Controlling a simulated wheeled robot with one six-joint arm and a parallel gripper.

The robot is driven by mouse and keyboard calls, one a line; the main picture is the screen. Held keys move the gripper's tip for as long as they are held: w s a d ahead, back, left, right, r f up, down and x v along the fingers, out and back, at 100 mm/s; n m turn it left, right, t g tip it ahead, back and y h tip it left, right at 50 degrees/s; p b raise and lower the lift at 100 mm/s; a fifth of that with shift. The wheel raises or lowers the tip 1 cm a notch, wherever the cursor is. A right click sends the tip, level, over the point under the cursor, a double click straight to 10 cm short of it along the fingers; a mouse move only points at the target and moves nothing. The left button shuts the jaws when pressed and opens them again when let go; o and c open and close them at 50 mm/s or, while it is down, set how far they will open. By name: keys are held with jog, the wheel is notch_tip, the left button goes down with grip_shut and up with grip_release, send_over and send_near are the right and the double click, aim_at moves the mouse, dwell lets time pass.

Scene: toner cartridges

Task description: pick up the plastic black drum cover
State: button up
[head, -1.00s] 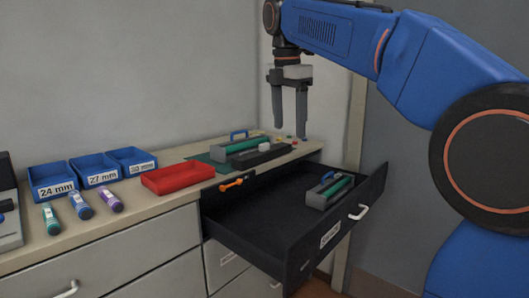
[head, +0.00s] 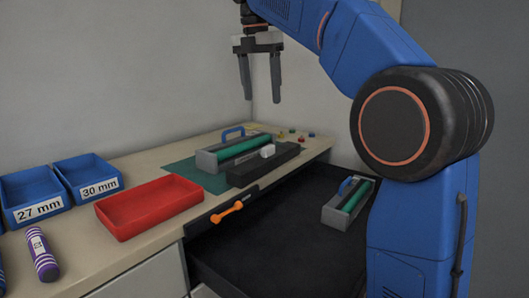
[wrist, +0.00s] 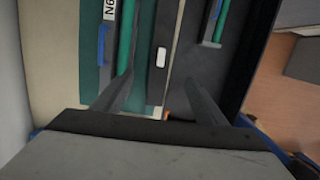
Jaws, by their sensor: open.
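The black drum cover (head: 250,172) is a long, low black piece with a small white block on top. It lies at the front edge of the green mat (head: 180,166) on the counter, beside a grey cartridge with a green roller and blue handle (head: 232,150). It also shows in the wrist view (wrist: 168,25) as a dark strip with a white patch. My gripper (head: 260,99) is open and empty, pointing down well above the counter. In the wrist view my fingers (wrist: 158,78) spread to either side of the cover's line, with the cover below them.
The open black drawer (head: 270,240) in front of the counter holds another green-roller cartridge (head: 350,203). A red tray (head: 150,205), blue bins (head: 88,178) and a purple tube (head: 42,254) stand left. Small coloured bits (head: 293,133) lie behind.

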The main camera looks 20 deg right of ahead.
send_over(268, 146)
jog(key=a, duration=0.1)
notch_tip(268, 146, down, 12)
jog(key=shift+s+r, duration=0.15)
jog(key=shift+r, duration=0.1)
jog(key=shift+d+f, duration=0.2)
jog(key=shift+f, duration=0.75)
jog(key=shift+d+f, duration=0.15)
jog(key=shift+f, duration=0.75)
jog(key=shift+d+f, duration=0.2)
jog(key=shift+f, duration=0.75)
jog(key=c, duration=1.1)
